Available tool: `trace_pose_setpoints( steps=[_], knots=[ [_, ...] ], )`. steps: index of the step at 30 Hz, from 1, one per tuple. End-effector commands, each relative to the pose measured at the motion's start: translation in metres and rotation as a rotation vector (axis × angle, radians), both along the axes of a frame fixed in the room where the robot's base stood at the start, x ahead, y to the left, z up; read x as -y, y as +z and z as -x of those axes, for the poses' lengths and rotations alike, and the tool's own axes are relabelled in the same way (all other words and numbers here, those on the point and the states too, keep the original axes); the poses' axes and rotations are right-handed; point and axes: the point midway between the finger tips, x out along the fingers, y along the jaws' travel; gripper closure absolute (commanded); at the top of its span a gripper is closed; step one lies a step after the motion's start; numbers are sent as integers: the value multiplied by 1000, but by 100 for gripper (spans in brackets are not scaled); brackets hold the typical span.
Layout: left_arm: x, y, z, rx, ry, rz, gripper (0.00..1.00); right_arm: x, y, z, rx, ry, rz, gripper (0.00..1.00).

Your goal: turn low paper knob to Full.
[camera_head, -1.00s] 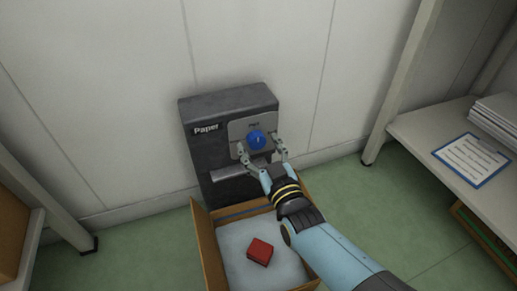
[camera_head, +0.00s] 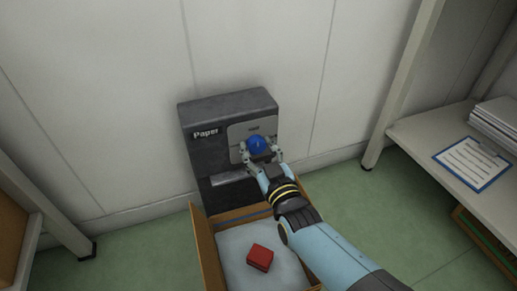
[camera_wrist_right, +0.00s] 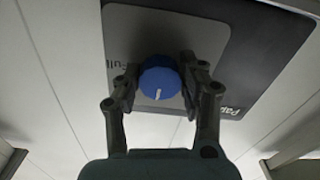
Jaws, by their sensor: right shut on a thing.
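The blue knob (camera_head: 257,145) sits on a light grey plate (camera_head: 240,131) on the front of a dark box (camera_head: 207,153) marked "Paper". My right gripper (camera_head: 260,151) has its fingers on either side of the knob and is shut on it. In the right wrist view the knob (camera_wrist_right: 160,80) sits between the two fingers of the right gripper (camera_wrist_right: 160,82). A white pointer line on the knob points toward the bottom of that view. The word "Full" (camera_wrist_right: 112,50) shows on the plate, left of the knob there. My left gripper is not in view.
An open cardboard box (camera_head: 208,248) with a pale cushion and a red block (camera_head: 260,257) stands below the dark box. A shelf (camera_head: 420,131) at right holds a clipboard (camera_head: 473,162) and a paper stack (camera_head: 497,121). A wall stands behind.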

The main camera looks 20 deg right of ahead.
Motion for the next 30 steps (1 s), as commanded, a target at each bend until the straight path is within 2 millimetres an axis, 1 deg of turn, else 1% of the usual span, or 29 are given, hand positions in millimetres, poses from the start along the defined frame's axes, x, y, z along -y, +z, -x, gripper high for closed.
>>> trace_pose_setpoints(
  steps=[5, 7, 9, 14, 22, 30],
  knots=[
    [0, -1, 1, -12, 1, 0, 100, 0, 0, 0, -2, 0, -27, 91],
    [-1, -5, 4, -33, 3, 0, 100, 0, 0, 0, -4, 1, -51, 91],
    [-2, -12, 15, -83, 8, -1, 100, 0, 0, 0, -4, 1, -86, 91],
    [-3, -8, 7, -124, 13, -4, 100, -1, 1, 0, -8, 1, -197, 91],
    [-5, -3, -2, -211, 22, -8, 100, -2, 1, 0, -16, 1, -448, 91],
    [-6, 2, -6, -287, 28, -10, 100, -3, 1, 0, -26, 0, -706, 91]
  ],
)
